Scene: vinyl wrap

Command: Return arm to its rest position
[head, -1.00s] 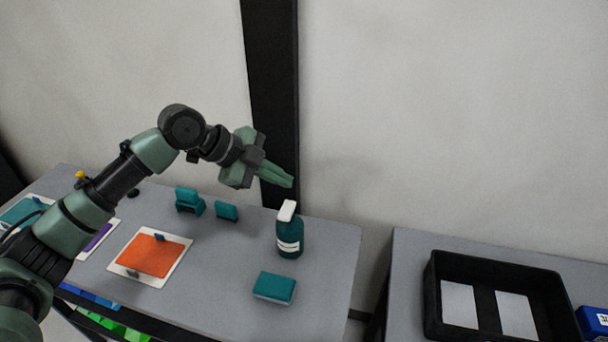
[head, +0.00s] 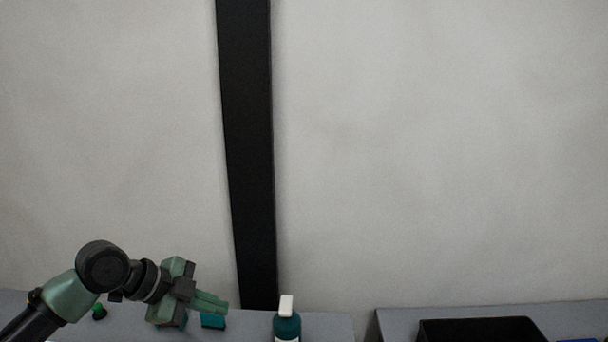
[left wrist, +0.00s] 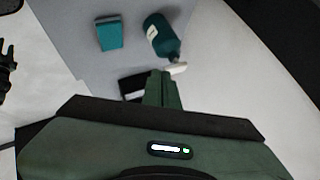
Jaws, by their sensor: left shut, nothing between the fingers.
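My left gripper (head: 212,302) is at the lower left of the head view, with its green fingers together and empty. It is raised near the back of the table, left of a teal spray bottle (head: 287,326) with a white top. In the left wrist view the closed fingers (left wrist: 162,88) point toward the table, and the spray bottle (left wrist: 161,36) lies ahead of them, apart from the fingertips. My right gripper is in neither view.
A grey table (head: 330,325) holds the bottle, a teal block (head: 213,321) and a teal sponge-like block (left wrist: 109,34). A black tray (head: 480,331) stands on a second table at the right. A black post (head: 247,150) rises against the pale wall.

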